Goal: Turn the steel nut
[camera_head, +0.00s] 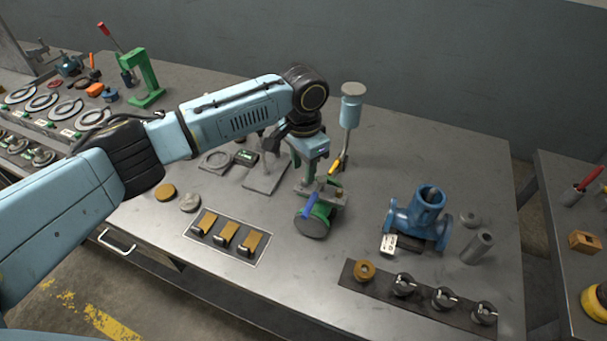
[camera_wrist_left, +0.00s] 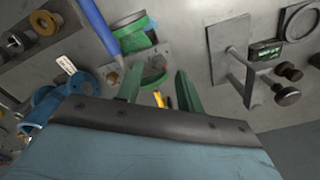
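My left gripper (camera_head: 313,180) hangs at the middle of the bench, above a green clamp-like fixture (camera_head: 318,218) with a blue handle (camera_head: 311,202). In the left wrist view, the gripper's two green fingers (camera_wrist_left: 158,88) stand apart with a gap between them. The green fixture (camera_wrist_left: 136,36) and its blue handle (camera_wrist_left: 95,32) lie beyond the fingertips. A dark strip (camera_head: 425,307) at the front right bears a brass ring (camera_head: 364,270) and several dark steel round parts (camera_head: 443,297). I cannot tell which part is the steel nut. My right gripper is out of view.
A blue flanged pipe body (camera_head: 420,217) stands right of the fixture, near a grey cylinder (camera_head: 478,247). A plate with a post (camera_head: 265,178) is left of the gripper. A tray with brass-topped pieces (camera_head: 227,240) lies in front. Bare bench shows at the front middle.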

